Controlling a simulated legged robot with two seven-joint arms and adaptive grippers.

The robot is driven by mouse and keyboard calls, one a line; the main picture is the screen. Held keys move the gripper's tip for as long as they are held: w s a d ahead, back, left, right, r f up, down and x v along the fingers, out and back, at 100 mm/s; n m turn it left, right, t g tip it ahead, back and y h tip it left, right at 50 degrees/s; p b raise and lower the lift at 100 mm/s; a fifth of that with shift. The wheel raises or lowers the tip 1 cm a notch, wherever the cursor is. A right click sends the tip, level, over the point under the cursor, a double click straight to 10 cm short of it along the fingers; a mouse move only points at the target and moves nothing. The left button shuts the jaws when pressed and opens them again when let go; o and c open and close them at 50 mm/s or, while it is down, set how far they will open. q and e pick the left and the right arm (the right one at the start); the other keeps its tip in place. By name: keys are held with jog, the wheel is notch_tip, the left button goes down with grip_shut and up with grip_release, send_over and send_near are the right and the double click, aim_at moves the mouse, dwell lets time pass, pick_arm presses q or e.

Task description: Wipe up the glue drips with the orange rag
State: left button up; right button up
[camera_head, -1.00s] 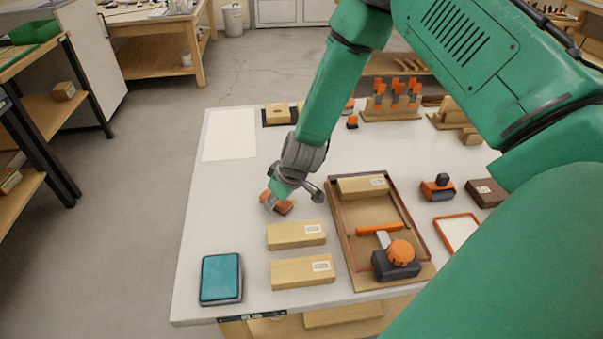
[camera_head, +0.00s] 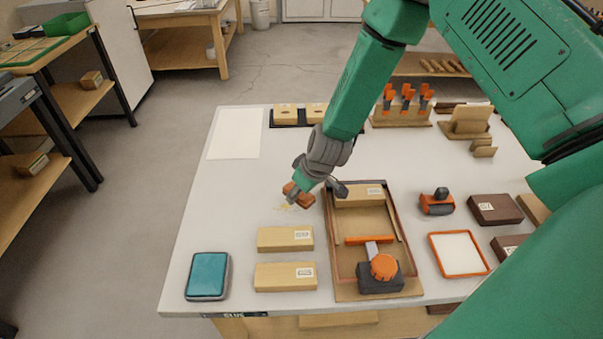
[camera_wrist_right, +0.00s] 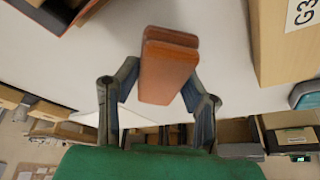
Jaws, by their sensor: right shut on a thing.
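The orange-brown folded rag (camera_head: 299,195) is held in my right gripper (camera_head: 304,187), low over or on the white table top; contact is hard to tell. In the right wrist view the rag (camera_wrist_right: 168,68) sits between the two fingers of the gripper (camera_wrist_right: 160,82), which are shut on it. Pale yellowish glue drips (camera_head: 287,207) show on the table just in front and left of the rag. Any glue under the rag is hidden. My left gripper is out of view.
Two wooden blocks (camera_head: 285,239) (camera_head: 285,277) lie in front of the drips. A wooden tray (camera_head: 338,262) with a block and an orange-knobbed tool stands to the right. A teal pad (camera_head: 207,276) is at the front left corner.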

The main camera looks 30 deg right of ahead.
notch_tip(320, 180, up, 3)
jog(key=shift+d+f+p, duration=0.1)
jog(key=shift+p, duration=0.85)
jog(key=shift+r+p, duration=0.8)
jog(key=shift+r, duration=0.25)
